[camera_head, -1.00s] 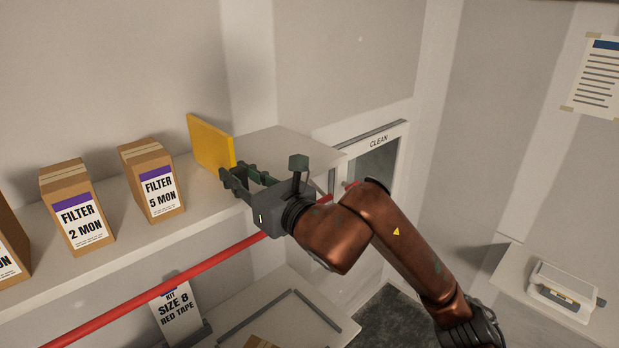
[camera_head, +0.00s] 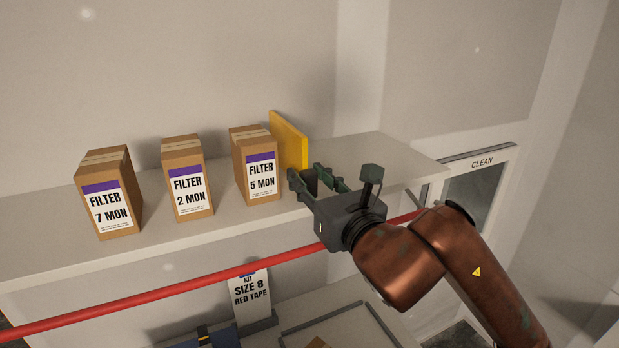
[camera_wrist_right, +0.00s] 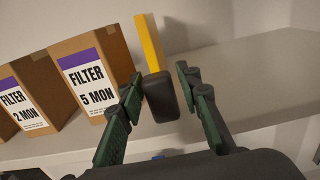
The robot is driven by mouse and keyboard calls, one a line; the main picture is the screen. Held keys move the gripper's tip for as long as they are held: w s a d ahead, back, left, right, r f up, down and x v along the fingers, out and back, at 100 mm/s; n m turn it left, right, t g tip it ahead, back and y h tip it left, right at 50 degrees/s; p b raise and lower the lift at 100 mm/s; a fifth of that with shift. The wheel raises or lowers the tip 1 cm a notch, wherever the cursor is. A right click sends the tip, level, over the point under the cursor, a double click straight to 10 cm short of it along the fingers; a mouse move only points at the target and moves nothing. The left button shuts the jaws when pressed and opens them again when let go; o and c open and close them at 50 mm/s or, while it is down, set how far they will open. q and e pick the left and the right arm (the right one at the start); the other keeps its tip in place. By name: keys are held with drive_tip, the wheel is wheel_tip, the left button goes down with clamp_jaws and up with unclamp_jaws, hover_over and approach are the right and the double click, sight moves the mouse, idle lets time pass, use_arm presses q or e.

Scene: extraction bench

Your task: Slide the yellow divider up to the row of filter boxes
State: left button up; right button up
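The yellow divider (camera_head: 290,142) stands upright on the shelf, just right of the "FILTER 5 MON" box (camera_head: 262,175). The row also holds the "FILTER 2 MON" box (camera_head: 188,180) and the "FILTER 7 MON" box (camera_head: 109,195). My left gripper is out of view.
The shelf (camera_head: 375,150) is bare right of the divider. A red bar (camera_head: 170,296) runs along below the shelf front. A panel marked "CLEAN" (camera_head: 482,162) is at the right.

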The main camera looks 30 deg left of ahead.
drive_tip(key=shift+o, duration=1)
drive_tip(key=shift+d, duration=0.1)
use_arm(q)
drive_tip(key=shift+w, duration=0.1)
use_arm(e)
drive_tip(key=v, duration=1.1)
drive_tip(key=shift+s+d, duration=0.25)
drive_tip(key=shift+d, duration=0.05)
